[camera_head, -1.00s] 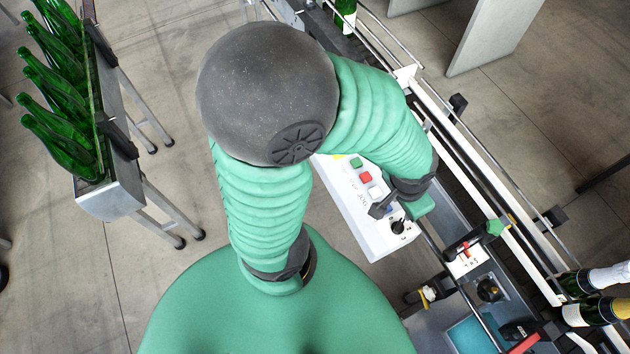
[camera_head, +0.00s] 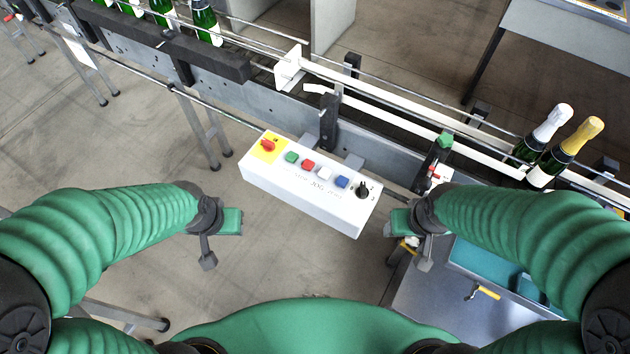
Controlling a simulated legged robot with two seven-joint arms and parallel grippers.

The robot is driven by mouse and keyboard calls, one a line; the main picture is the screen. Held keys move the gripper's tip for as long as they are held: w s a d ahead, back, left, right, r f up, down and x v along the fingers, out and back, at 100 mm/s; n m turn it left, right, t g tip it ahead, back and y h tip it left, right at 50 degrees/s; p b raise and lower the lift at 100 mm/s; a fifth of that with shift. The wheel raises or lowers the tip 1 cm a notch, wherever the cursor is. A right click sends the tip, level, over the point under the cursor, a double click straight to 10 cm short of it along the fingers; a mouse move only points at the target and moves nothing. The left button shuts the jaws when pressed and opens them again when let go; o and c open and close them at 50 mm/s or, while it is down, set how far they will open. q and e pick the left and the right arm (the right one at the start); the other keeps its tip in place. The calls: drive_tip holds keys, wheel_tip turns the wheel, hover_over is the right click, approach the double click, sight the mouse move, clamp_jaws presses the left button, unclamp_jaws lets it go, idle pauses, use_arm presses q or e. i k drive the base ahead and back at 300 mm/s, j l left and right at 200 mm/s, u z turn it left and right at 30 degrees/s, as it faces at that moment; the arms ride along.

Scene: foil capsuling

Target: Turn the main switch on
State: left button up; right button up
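The main switch (camera_head: 268,146) is a red rotary knob on a yellow plate, at the left end of a white control box (camera_head: 312,212). Its exact turn position is too small to read. My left gripper (camera_head: 232,222) is below and left of the box, apart from it. My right gripper (camera_head: 399,222) is just right of the box's right end. Neither visibly holds anything. The finger gaps do not show clearly in this view.
The box also carries a green button (camera_head: 291,158), a red button (camera_head: 308,165), a white one, a blue one (camera_head: 342,182) and a black knob (camera_head: 362,190). A conveyor runs behind it. Two foil-topped bottles (camera_head: 563,152) stand at right.

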sight(269, 146)
drive_tip(key=i+j+u, duration=0.2)
drive_tip(key=i+u, duration=0.15)
drive_tip(key=i+j+u, duration=0.15)
drive_tip(key=i+u, duration=0.25)
